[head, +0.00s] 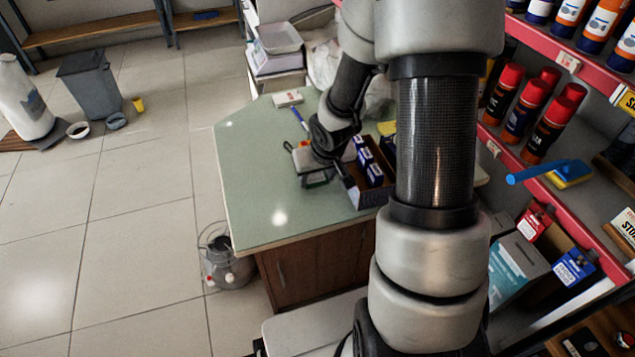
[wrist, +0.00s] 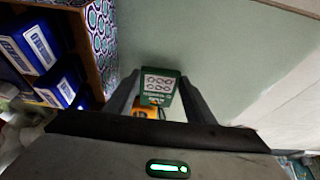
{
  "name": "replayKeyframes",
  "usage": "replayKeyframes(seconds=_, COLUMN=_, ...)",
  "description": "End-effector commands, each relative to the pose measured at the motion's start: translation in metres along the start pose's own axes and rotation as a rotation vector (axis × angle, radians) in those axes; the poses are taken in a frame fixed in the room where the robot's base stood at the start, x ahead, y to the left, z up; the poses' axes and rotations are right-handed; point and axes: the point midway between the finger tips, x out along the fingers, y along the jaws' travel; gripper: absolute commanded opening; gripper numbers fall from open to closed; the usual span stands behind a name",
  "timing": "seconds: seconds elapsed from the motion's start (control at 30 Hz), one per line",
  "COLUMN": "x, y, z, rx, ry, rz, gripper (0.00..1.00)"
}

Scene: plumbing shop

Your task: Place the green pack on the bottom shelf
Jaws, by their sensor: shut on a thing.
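The green pack (wrist: 158,86) is between the two fingers of my gripper (wrist: 155,98) in the wrist view. Its front is green with a white label carrying ring shapes. In the head view my gripper (head: 316,170) is over the green counter, just left of the box of blue packs, and the green pack (head: 319,182) shows only in part beneath it. I cannot tell whether the pack touches the counter. The shelving (head: 545,185) with pink edges stands at the right; its lowest level is partly cut off by the frame.
An open box (head: 362,195) of blue packs stands close to my gripper; blue packs (wrist: 42,42) also show in the wrist view. Red-capped cans (head: 525,110) and a blue-handled brush (head: 545,172) sit on the shelving. Lower down are several boxes (head: 515,265). The counter's left part (head: 250,160) is clear.

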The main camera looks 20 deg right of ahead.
Motion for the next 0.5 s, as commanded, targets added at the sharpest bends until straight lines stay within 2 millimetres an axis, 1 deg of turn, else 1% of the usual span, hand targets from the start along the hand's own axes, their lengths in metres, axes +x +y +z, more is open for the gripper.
replayKeyframes(seconds=0.03, x=0.0109, y=-0.0011, z=0.0053, rx=-0.002, ry=-0.003, rz=-0.001, gripper=0.24)
replayKeyframes(seconds=0.07, x=0.0128, y=-0.0007, z=0.0059, rx=-0.002, ry=-0.003, rz=0.000, gripper=0.24)
replayKeyframes(seconds=0.3, x=0.0116, y=0.0000, z=0.0048, rx=0.000, ry=0.000, rz=0.000, gripper=0.24)
replayKeyframes(seconds=0.47, x=0.0167, y=-0.0001, z=0.0070, rx=0.000, ry=0.000, rz=0.000, gripper=0.24)
replayKeyframes(seconds=0.5, x=0.0148, y=0.0000, z=0.0061, rx=0.000, ry=0.000, rz=0.000, gripper=0.56)
